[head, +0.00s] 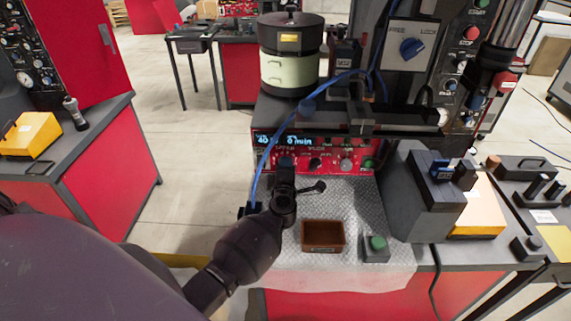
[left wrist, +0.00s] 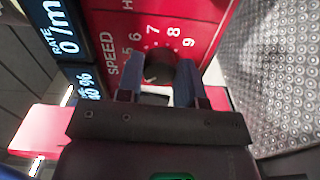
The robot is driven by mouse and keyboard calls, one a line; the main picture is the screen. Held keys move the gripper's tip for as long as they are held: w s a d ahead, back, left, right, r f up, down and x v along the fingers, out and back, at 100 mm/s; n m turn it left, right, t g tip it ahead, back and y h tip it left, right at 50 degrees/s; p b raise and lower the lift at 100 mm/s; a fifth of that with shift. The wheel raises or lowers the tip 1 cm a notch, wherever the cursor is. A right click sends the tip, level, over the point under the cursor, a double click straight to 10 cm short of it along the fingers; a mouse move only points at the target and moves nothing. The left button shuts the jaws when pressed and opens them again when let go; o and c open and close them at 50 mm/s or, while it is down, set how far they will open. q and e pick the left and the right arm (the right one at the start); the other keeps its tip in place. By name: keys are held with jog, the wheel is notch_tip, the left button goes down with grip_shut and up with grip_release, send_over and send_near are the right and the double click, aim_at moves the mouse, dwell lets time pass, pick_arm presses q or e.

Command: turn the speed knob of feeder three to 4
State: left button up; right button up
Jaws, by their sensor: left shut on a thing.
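The red control panel (head: 262,140) of the feeder stands at the back of the bench. Its lit display (head: 283,140) seems to read 40 and 0/min. In the left wrist view, the dark speed knob (left wrist: 158,58) sits beside the word SPEED (left wrist: 108,54), with printed numbers including 6 to 9 around it. My left gripper (head: 286,161) is at the panel's left part. In the left wrist view its blue fingers (left wrist: 158,76) are shut on the knob, one on each side. The knob's pointer and the lower numbers are hidden. My right gripper is not in view.
More knobs (head: 317,164) sit on the panel just right of my gripper. A brown tray (head: 323,249) and a green-button box (head: 376,256) stand on the metal mat (head: 350,205). A blue cable (head: 267,155) hangs beside my gripper. A grey machine (head: 425,215) stands at right.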

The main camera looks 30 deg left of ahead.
pick_arm(q)
jog(key=m, duration=0.5)
jog(key=shift+f, duration=0.15)
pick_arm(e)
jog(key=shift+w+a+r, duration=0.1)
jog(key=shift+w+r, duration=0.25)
pick_arm(q)
jog(key=o, duration=0.9)
jog(key=shift+o, duration=0.2)
jog(key=shift+s, duration=0.1)
jog(key=v, duration=1)
jog(key=shift+s+d, duration=0.2)
jog(key=shift+s, duration=0.1)
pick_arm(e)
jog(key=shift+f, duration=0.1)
